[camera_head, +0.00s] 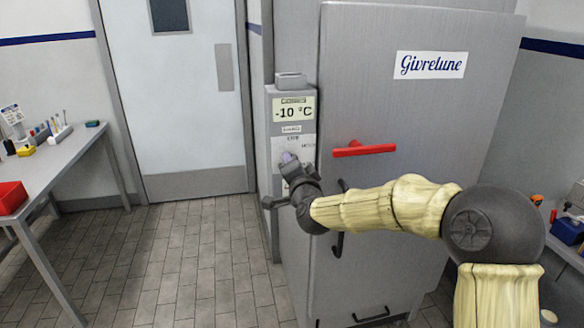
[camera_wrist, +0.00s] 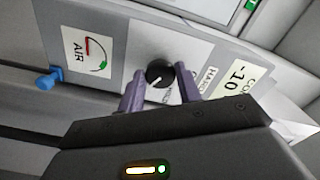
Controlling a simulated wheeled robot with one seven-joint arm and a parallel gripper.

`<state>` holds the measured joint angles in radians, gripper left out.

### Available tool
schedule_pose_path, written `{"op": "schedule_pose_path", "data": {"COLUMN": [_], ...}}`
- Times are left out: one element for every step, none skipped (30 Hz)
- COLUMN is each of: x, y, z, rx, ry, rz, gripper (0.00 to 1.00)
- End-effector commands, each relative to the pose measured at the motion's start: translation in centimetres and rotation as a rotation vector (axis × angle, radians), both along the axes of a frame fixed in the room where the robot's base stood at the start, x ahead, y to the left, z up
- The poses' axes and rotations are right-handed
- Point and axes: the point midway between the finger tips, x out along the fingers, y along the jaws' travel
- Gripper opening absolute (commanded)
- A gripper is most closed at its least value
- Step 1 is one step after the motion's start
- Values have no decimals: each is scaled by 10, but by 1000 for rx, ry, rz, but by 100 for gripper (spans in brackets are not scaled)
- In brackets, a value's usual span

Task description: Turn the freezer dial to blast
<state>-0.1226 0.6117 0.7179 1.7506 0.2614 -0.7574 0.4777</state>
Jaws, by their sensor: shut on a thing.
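The freezer dial (camera_wrist: 160,74) is a round black knob with a white pointer line. In the wrist view the line points to the lower left. Small words are printed around the knob, partly hidden by the fingers and too small to read surely. My gripper (camera_wrist: 160,80) has its two purple fingers shut on the dial, one on each side. In the head view my gripper (camera_head: 289,158) is at the grey control panel (camera_head: 276,142) left of the freezer door and hides the dial. The display (camera_head: 293,109) above reads -10 °C.
The grey freezer door (camera_head: 420,115) has a red handle (camera_head: 364,149) close to my arm. A table (camera_head: 75,145) with a red bin (camera_head: 10,197) stands left. The tiled floor between is clear.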

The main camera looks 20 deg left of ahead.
Motion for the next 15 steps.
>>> {"op": "schedule_pose_path", "data": {"x": [0, 0, 1, 1, 1, 0, 0, 0, 0, 0, 0, 0, 0, 0, 0], "y": [-1, -1, -1, -1, -1, -1, -1, -1, -1, 0, 0, 0, 0, 0, 0], "z": [-1, -1, -2, -2, -2, -1, -1, -1, -1, -1, -1, -1, -1, -1, -1], "rx": [0, 0, -1, -1, -1, -1, -1, -1, -1, -1, -1, -1, -1, -1, -1], "ry": [3, 3, 3, 3, 3, 3, 2, 2, 1, 1, 1, 1, 0, 0, 0], "rz": [-1, -1, -1, -1, -1, -1, -1, -1, -1, -1, -1, -1, 0, 0, 0], "gripper": [11, 11, 11, 40, 46, 54, 56, 56, 56, 56, 56, 56, 56, 56, 56]}}
